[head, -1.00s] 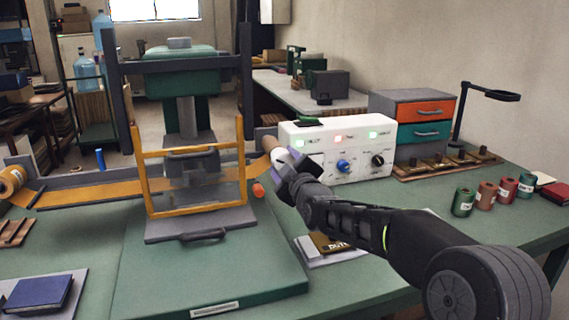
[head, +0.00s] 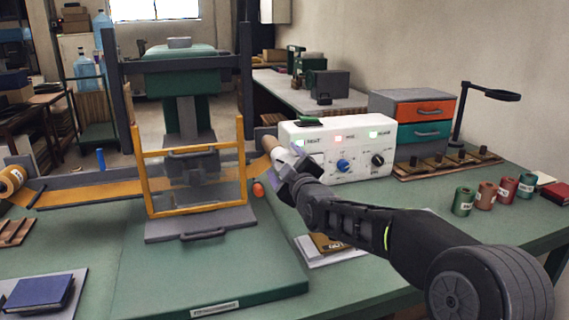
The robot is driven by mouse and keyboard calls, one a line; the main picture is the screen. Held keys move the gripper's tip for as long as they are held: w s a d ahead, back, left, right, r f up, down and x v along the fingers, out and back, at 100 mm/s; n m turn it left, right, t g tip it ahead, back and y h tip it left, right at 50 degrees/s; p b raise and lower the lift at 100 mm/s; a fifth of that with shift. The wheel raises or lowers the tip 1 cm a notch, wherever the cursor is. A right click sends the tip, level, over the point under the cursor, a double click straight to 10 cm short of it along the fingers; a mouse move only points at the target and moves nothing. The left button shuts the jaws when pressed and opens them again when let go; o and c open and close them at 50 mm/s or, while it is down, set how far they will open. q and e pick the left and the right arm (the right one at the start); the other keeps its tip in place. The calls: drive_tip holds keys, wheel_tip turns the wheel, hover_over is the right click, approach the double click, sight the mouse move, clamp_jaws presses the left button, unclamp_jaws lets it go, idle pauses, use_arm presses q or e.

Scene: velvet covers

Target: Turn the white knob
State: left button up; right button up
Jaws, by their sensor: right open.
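I cannot make out a white knob; the left part of the panel is partly covered by my right gripper (head: 287,166). My left gripper is not in view.
The green press with its yellow guard frame (head: 196,213) stands close left of my gripper. An orange round knob (head: 258,190) sits beside it. A drawer unit (head: 412,112) and several spools, including a green one (head: 463,201), are to the right.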

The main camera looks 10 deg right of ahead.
drive_tip(key=s, duration=0.7)
drive_tip(key=shift+s+d, duration=0.2)
drive_tip(key=shift+s, duration=0.05)
